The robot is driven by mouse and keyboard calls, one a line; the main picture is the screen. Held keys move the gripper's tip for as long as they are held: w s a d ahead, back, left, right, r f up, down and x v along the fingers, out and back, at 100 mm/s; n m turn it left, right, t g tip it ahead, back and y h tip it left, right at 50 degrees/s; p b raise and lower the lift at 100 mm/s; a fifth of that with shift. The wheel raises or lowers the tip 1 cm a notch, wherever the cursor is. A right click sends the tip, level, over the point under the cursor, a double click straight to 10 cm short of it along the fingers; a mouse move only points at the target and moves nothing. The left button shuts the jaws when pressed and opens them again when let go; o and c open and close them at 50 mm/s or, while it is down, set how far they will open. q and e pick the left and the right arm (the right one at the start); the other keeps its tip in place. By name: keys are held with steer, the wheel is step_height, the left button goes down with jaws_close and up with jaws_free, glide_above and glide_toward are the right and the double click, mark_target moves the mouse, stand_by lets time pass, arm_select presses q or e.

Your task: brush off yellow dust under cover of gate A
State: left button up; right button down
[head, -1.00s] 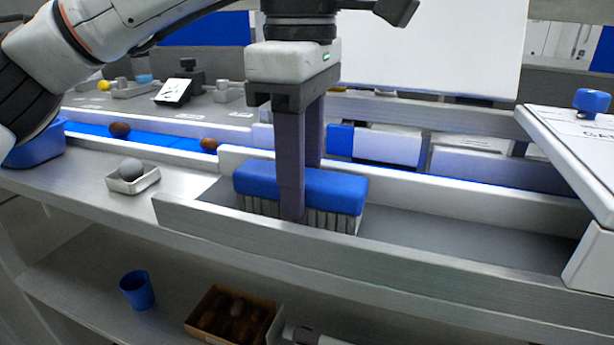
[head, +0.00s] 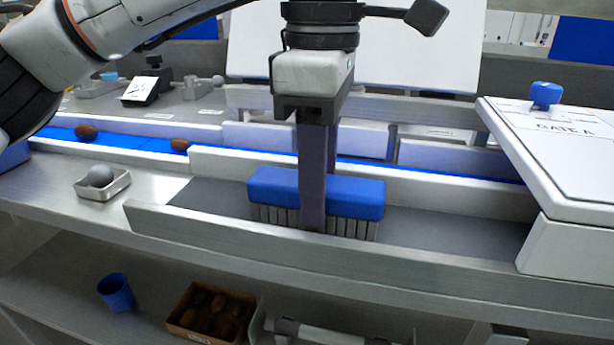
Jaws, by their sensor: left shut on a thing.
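My left gripper (head: 314,222) is shut on a blue-backed brush (head: 350,197) with grey bristles. The brush is in the grey channel (head: 450,232), between its front and back walls, with its bristles down at the channel floor. The white cover marked GATE A (head: 570,165), with a blue knob (head: 545,95), is at the right; the channel runs up to it. The brush is to the left of the cover and apart from it. I see no yellow dust; the space under the cover is hidden. My right gripper is not in view.
Dates lie on the blue belt (head: 110,138) behind the channel. A small metal tray (head: 121,182) with a grey ball stands at the left. A blue cup (head: 117,292) and a box of dates (head: 187,316) are on the lower shelf. A white panel (head: 400,50) stands behind.

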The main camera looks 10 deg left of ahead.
mark_target(270, 174)
arm_select(q)
steer(key=shift+d+r+p, duration=0.1)
steer(key=shift+d+p, duration=0.3)
steer(key=shift+d, duration=0.8)
steer(key=shift+s+d+f, duration=0.1)
steer(key=shift+d+f, duration=0.1)
steer(key=shift+d, duration=1.3)
steer(key=shift+a, duration=0.65)
steer(key=shift+a+r+b, duration=0.2)
steer(key=shift+a+b, duration=0.3)
steer(key=shift+a, duration=1.7)
steer(key=shift+a+f+b, duration=0.15)
steer(key=shift+a+b, duration=0.2)
steer(key=shift+a, duration=0.9)
steer(key=shift+w+a, duration=0.2)
steer(key=shift+a, duration=1.25)
